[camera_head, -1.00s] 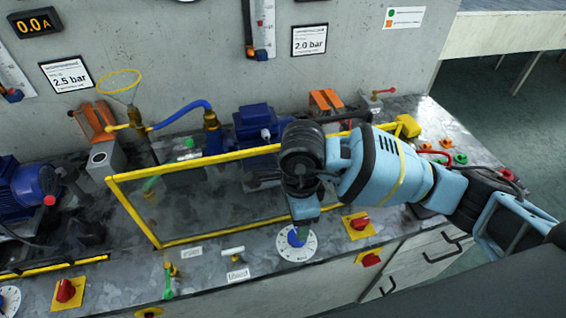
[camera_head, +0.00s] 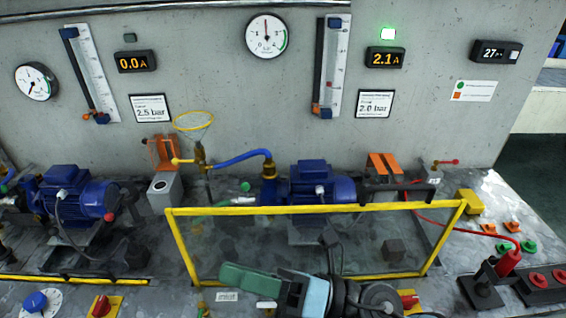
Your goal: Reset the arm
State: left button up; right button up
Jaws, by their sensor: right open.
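My right arm comes in at the bottom middle. My right gripper (camera_head: 245,280) is a greenish piece pointing left, in front of the yellow-framed clear guard (camera_head: 310,210). It looks empty, though its jaws are seen only from the side. The blue dial knob that was under the gripper earlier is out of sight. My left gripper is not in view.
Behind the guard is a blue pump motor (camera_head: 318,183); a second motor (camera_head: 78,200) stands at left. A red switch (camera_head: 101,306) and blue knob (camera_head: 36,301) are at the lower left. A red-plugged post (camera_head: 508,263) stands at right. The wall displays read 0.0 A (camera_head: 135,62) and 2.1 A (camera_head: 386,58).

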jog(key=w+d+f+m+t+h, duration=0.1)
jog(key=w+d+m+t+h, duration=0.4)
jog(key=m+t, duration=0.45)
jog(key=w+d+f+m+t+h, duration=0.1)
jog(key=w+d+m+t+h, duration=0.35)
jog(key=m, duration=0.75)
jog(key=s+d+f+m+h, duration=0.3)
jog(key=d+f+m+h, duration=0.7)
jog(key=d+f, duration=0.1)
jog(key=s+d+f+m+g+h, duration=0.2)
jog(key=s+d+f+m+g, duration=0.4)
jog(key=s+f, duration=0.45)
jog(key=s+d+f+m+g, duration=0.1)
jog(key=s+f+g, duration=0.35)
jog(key=s, duration=0.45)
jog(key=s+d+f+m+g, duration=0.1)
jog(key=s+f+g, duration=0.3)
jog(key=s, duration=0.5)
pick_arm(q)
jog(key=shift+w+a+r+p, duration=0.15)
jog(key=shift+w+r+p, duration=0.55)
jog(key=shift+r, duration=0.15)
pick_arm(e)
jog(key=w+a+f+t+y, duration=0.2)
jog(key=w+f+t, duration=0.4)
jog(key=w+t, duration=0.1)
jog(key=shift+w+a+f, duration=0.25)
jog(key=shift+a+f, duration=0.1)
